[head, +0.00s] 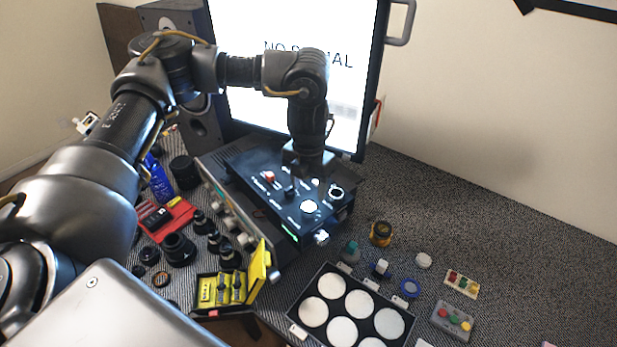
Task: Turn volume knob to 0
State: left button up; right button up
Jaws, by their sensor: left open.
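A black control box (262,203) sits on top of a grey device at the middle of the table. Its top panel has a red knob (268,177), a dark knob (290,191), a lit white knob (309,207) and a white-ringed dial (336,192). The labels are too small to read, so I cannot tell which is the volume knob. My left gripper (307,172) points down over the back of this panel, open. Its fingertips are hard to make out against the dark box, and I cannot tell whether they touch anything. My right gripper is out of view.
A monitor (350,110) and a speaker (200,128) stand behind. Lens parts (178,248), a red tray (165,222) and an open yellow case (259,272) crowd the left. A tray of white discs (394,341) and small button pieces (453,320) lie in front.

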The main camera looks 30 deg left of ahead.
aim_at(309, 207)
pick_arm(q)
jog(key=shift+r, duration=1.9)
jog(key=shift+f, duration=0.1)
